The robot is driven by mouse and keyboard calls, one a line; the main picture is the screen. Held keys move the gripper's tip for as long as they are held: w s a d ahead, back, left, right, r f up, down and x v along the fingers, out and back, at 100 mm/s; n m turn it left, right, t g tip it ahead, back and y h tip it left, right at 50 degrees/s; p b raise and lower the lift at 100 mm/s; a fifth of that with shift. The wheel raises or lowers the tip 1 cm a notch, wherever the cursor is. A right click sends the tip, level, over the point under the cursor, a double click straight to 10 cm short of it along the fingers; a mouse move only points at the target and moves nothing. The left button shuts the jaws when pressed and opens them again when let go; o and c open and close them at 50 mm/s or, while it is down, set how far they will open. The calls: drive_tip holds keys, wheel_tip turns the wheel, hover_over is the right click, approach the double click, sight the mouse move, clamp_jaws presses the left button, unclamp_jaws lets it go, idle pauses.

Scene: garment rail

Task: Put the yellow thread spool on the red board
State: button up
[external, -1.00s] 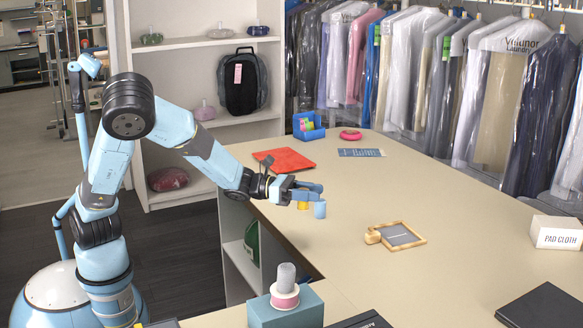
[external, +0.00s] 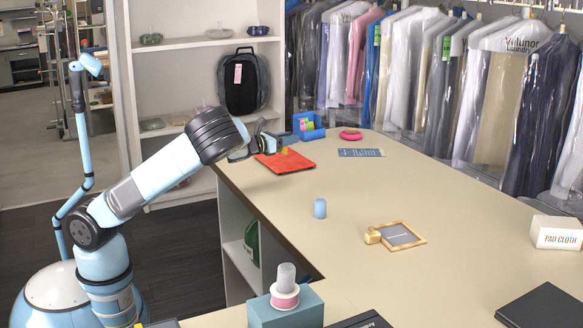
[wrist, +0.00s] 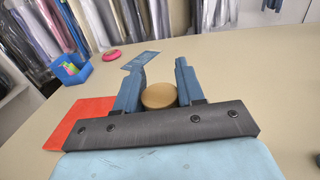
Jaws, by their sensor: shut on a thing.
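The yellow thread spool (external: 284,150) is held in my gripper (external: 275,147) at the far left of the counter. In the wrist view the spool's round tan-yellow top (wrist: 158,96) sits between the two blue fingers (wrist: 157,88), which are shut on it. The red board (external: 295,164) lies flat on the counter. In the external view the spool overlaps the board's back part. In the wrist view the board (wrist: 78,120) shows to the left of the fingers, partly hidden by my gripper. I cannot tell the gap between spool and board.
A blue bin (external: 308,128) with small items, a pink ring (external: 351,135) and a blue card (external: 361,153) lie behind the board. The counter between is clear.

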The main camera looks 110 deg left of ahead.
drive_tip(key=s+a+r+n+g+y, duration=0.2)
drive_tip(key=s+a+n+g+y, duration=0.3)
drive_tip(key=s+a, duration=0.8)
drive_tip(key=h, duration=0.2)
hover_over(286, 157)
drive_tip(key=shift+m+g, duration=0.4)
drive_tip(key=f, duration=0.9)
drive_tip(key=shift+s+d, duration=0.25)
drive_tip(key=shift+w+a+f, duration=0.2)
drive_tip(key=shift+a+f, duration=0.15)
drive_tip(key=shift+f, duration=1.8)
drive_tip(key=shift+f, duration=0.1)
drive_tip(key=o, duration=1)
drive_tip(key=shift+o, duration=0.2)
